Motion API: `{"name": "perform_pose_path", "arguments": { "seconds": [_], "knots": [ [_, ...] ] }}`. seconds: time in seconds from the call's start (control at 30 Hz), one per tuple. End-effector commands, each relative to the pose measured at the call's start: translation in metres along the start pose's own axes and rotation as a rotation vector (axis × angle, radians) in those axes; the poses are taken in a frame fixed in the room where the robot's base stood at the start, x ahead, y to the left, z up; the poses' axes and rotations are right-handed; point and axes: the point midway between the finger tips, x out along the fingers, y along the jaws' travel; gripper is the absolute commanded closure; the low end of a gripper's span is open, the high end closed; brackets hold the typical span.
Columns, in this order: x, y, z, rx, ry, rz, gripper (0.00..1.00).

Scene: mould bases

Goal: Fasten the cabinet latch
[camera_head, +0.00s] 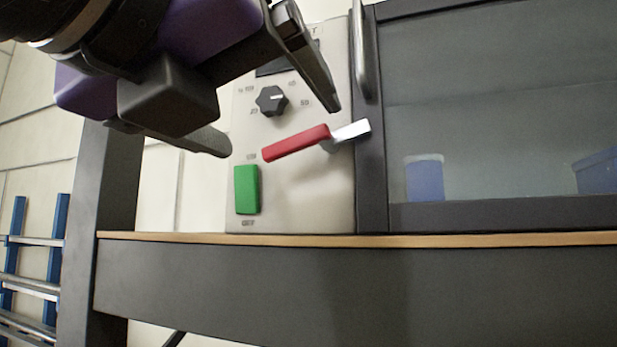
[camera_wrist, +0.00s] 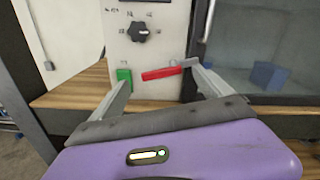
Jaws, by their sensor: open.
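The cabinet latch has a red handle (camera_head: 297,143) and a silver tongue (camera_head: 350,131). It slopes, with its red end lower on the left and the silver end at the dark door frame. In the wrist view the red handle (camera_wrist: 161,73) shows between the two fingertips. My gripper (camera_head: 279,130) is open, with one finger up and right of the handle and the other to its left. It also shows open in the wrist view (camera_wrist: 160,76). Nothing is held. I cannot tell whether a finger touches the latch. The cabinet door (camera_head: 372,190) appears closed.
The pale panel carries a black knob (camera_head: 271,101) above the latch and a green switch (camera_head: 246,189) below left. A vertical door handle (camera_head: 361,50) stands above the silver tongue. A blue container (camera_head: 425,178) is behind the glass. A wooden worktop edge (camera_head: 480,239) runs below.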

Motion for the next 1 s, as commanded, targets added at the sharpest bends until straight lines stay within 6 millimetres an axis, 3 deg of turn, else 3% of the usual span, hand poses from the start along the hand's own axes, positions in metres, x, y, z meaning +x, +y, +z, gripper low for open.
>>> {"name": "perform_pose_path", "arguments": {
  "seconds": [0.1,0.3,0.63,0.93,1.0],
  "knots": [
    [0.019,-0.002,0.003,0.002,0.001,-0.003,0.1],
    [0.038,-0.002,0.002,0.001,0.0,-0.003,0.1],
    [0.042,-0.001,0.0,0.001,-0.002,-0.002,0.1],
    [0.042,-0.001,0.0,0.0,-0.002,-0.002,0.67],
    [0.042,-0.001,0.0,0.001,-0.002,-0.002,0.72]
  ]
}}
